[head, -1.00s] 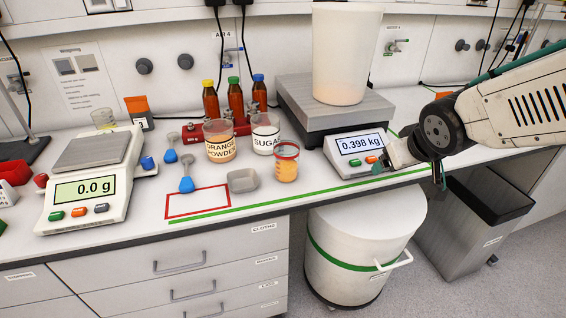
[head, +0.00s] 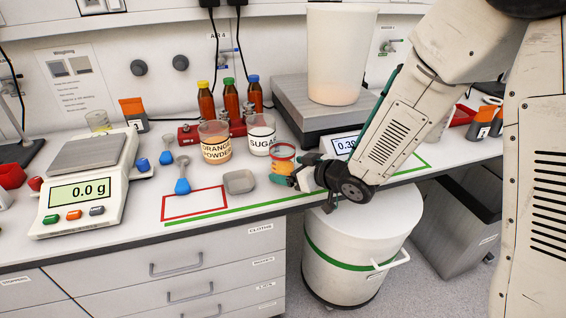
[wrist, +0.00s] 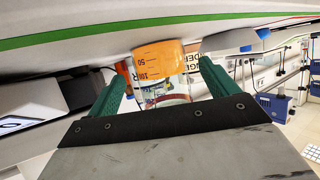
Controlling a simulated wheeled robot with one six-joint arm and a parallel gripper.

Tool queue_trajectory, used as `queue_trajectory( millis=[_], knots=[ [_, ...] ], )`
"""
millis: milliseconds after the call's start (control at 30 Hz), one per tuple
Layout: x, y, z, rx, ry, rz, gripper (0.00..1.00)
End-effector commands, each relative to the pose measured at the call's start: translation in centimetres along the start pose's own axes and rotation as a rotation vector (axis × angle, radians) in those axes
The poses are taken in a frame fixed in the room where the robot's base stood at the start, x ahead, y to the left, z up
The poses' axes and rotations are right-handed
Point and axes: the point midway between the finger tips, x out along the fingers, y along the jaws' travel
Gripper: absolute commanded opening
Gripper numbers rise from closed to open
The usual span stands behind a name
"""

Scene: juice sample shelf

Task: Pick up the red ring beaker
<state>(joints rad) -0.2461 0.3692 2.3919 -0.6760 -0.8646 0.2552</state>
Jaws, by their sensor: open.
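The red ring beaker (head: 283,152) is a small clear cup with orange contents and a red band near its rim. It stands upright on the white bench, right of a grey dish. My gripper (head: 287,172) is low at the beaker's right front side, partly covering its lower part in the head view. In the wrist view the picture is turned over, and the beaker (wrist: 158,62) shows between the two green fingers of my gripper (wrist: 163,72). The fingers are open, with a visible gap on each side of the beaker.
The grey dish (head: 239,182), orange powder beaker (head: 216,148) and sugar beaker (head: 261,138) stand close to the left. A large scale (head: 300,110) bearing a white bucket (head: 335,60) is behind. The bench's front edge with a green line runs just in front.

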Motion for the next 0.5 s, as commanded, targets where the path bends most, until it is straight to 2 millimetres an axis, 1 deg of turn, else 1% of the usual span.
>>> queue_trajectory(
  millis=[33, 100, 200, 300, 467, 500],
  knots=[
    [1.0, -0.2, 0.1, 0.000, -0.001, -0.003, 0.86],
    [2.0, -0.2, 0.0, -0.001, -0.001, -0.002, 0.86],
    [3.0, -0.1, -0.1, -0.001, 0.000, -0.001, 0.86],
    [3.4, -0.1, -0.1, -0.001, 0.000, -0.001, 0.86],
    [3.4, -0.1, -0.1, -0.001, -0.001, 0.000, 0.86],
    [3.4, -0.1, -0.1, -0.001, -0.001, 0.000, 0.80]
  ],
)
